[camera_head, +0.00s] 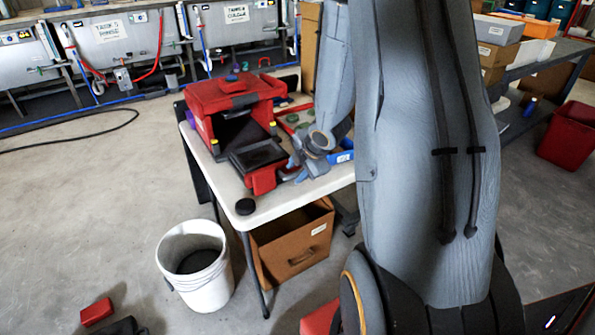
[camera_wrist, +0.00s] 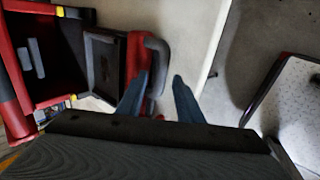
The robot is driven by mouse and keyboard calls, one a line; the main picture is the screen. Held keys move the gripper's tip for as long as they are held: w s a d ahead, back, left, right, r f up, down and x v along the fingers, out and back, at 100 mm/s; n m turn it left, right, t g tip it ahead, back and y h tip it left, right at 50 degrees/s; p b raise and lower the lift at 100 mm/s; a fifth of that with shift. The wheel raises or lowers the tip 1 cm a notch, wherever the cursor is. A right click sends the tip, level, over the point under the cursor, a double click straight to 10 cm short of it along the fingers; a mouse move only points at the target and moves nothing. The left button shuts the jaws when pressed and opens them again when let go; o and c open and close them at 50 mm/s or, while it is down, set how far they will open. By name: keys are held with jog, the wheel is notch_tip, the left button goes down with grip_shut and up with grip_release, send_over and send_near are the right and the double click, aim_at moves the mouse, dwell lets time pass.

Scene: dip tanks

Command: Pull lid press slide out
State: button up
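The red lid press (camera_head: 235,100) stands on the white table, with a dark opening in its front. Its slide (camera_head: 258,156), a black tray with a red front, sticks out of the opening toward the table's near edge. In the wrist view the slide (camera_wrist: 103,65) lies left of my fingers, and its dark grey handle (camera_wrist: 162,52) curves out from the red front. My gripper (camera_wrist: 160,78) is open, with the handle's lower end between its blue-grey fingers and gaps visible. In the head view my gripper (camera_head: 294,164) is beside the slide's front, partly hidden.
A blue bin (camera_head: 341,157) is right of my gripper. A white bucket (camera_head: 194,268) and a brown box (camera_head: 293,243) stand below. Open floor lies to the left.

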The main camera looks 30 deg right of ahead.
jog(key=shift+a+r, duration=0.1)
jog(key=shift+s+r, duration=0.1)
jog(key=shift+r, duration=0.15)
jog(key=p+v, duration=0.1)
jog(key=v, duration=0.6)
jog(key=shift+p, duration=0.4)
jog(key=shift+s, duration=0.1)
jog(key=s+a+r+m+g, duration=0.2)
jog(key=s+a+m+g, duration=0.1)
jog(key=s+a+m, duration=0.5)
jog(key=s+a+r+m+g, duration=0.3)
jog(key=s+a+m, duration=0.5)
jog(key=a+m, duration=0.1)
jog(key=shift+m, duration=0.8)
